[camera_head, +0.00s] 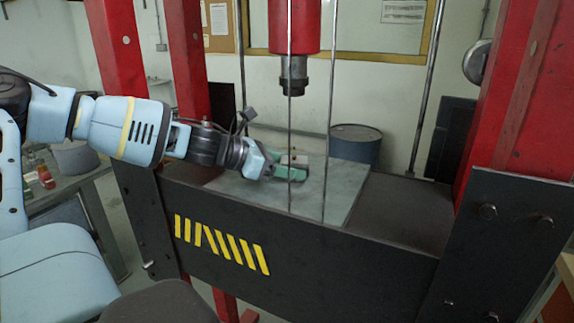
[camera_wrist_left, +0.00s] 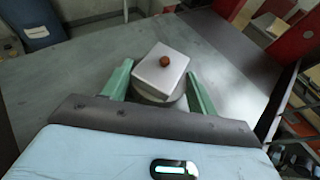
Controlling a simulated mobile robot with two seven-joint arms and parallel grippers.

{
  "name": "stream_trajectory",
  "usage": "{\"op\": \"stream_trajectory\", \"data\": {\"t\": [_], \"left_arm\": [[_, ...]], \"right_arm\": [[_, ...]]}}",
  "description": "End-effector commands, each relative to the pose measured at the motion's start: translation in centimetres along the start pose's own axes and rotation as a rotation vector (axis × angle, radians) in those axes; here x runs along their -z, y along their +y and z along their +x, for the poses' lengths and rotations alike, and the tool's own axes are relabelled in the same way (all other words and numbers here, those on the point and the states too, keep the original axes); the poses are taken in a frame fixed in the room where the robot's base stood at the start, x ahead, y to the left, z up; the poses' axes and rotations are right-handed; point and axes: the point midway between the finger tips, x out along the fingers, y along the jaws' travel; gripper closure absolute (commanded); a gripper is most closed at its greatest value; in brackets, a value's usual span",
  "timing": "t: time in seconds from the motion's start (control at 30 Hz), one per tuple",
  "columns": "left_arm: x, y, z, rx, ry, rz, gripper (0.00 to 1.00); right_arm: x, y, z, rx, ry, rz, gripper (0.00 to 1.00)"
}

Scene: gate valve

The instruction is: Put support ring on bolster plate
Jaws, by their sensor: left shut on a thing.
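The bolster plate (camera_head: 341,190) is a flat grey plate on the press bed; it also fills much of the left wrist view (camera_wrist_left: 75,75). My left gripper (camera_head: 290,172) has green fingers and is low over the plate. In the left wrist view, its fingers (camera_wrist_left: 156,84) stand either side of a round grey piece, which looks like the support ring (camera_wrist_left: 158,100), and are shut on it. A pale square block (camera_wrist_left: 160,72) with a small brown knob sits over the ring and hides most of it. I cannot tell whether the ring touches the plate. My right gripper is not in view.
The red press ram (camera_head: 294,70) hangs above the plate. Thin vertical rods (camera_head: 331,110) stand in front of and behind the work area. Red uprights (camera_head: 525,100) flank the bed. A blue drum (camera_head: 356,145) stands behind. The plate's right part is clear.

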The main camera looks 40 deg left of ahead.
Motion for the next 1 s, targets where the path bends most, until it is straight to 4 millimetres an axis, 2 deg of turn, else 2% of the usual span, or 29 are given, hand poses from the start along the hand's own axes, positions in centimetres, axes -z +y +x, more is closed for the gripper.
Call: {"op": "stream_trajectory", "data": {"t": [0.03, 0.2, 0.57, 0.8, 1.0], "left_arm": [[0.1, 0.0, 0.0, 0.0, 0.0, 0.0, 0.39], [0.1, 0.0, 0.0, 0.0, 0.0, 0.0, 0.2], [-0.4, 0.0, -0.2, 0.0, 0.0, 0.001, 0.2], [-1.0, -0.1, -3.7, -0.002, -0.012, 0.005, 0.2], [-0.8, -0.1, -6.9, -0.002, -0.009, 0.005, 0.2]], "right_arm": [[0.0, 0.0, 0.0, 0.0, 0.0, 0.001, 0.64], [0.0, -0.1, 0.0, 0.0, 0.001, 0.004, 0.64], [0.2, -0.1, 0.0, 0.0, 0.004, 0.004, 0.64], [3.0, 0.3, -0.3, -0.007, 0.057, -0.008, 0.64], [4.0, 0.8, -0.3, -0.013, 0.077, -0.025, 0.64]]}}
